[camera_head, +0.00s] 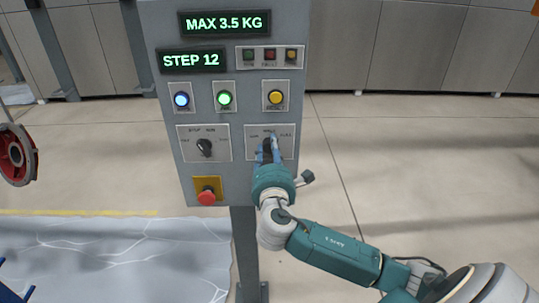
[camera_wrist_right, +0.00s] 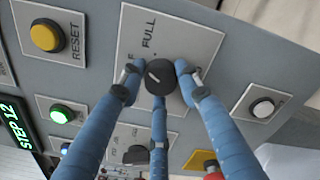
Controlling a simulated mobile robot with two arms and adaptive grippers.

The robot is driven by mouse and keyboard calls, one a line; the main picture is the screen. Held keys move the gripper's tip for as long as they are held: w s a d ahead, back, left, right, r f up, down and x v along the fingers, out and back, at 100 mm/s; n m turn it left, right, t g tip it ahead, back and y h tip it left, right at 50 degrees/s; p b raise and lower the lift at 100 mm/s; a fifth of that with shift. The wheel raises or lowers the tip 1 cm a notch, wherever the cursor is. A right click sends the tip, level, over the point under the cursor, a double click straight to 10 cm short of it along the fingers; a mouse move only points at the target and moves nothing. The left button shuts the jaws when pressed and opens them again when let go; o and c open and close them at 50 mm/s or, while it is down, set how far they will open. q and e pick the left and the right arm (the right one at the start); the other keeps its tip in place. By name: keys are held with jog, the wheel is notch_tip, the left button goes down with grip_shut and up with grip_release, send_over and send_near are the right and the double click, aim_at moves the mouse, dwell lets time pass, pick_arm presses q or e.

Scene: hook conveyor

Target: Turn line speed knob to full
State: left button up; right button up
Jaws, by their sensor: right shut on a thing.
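The line speed knob (camera_wrist_right: 160,77) is a round black knob with a short slanted white mark on its face. It sits on a pale plate (camera_wrist_right: 190,35) whose "FULL" label shows above the knob in the right wrist view. In the head view the knob is mostly hidden by my right gripper (camera_head: 268,150) at the lower right of the grey control panel (camera_head: 230,185). My right gripper's blue fingers (camera_wrist_right: 160,90) surround the knob and are shut on it. I cannot tell exactly which label the mark points to. My left gripper is not in view.
A second black selector (camera_head: 204,147), a red mushroom button (camera_head: 207,197) and a yellow reset button (camera_head: 275,97) are close by. Blue and green lit buttons sit further left. A red wheel (camera_head: 17,155) hangs at the far left. The floor right of the panel is clear.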

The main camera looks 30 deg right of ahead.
jog(key=m+b, duration=0.1)
jog(key=m, duration=0.1)
jog(key=m+b, duration=0.2)
jog(key=m, duration=0.1)
jog(key=shift+d+r+m, duration=0.15)
jog(key=shift+d+m, duration=0.05)
jog(key=shift+m, duration=0.1)
dwell(0.4)
jog(key=o, duration=1.2)
jog(key=shift+s+d, duration=0.1)
jog(key=shift+c, duration=0.2)
jog(key=shift+s+d, duration=0.1)
jog(key=v, duration=1.2)
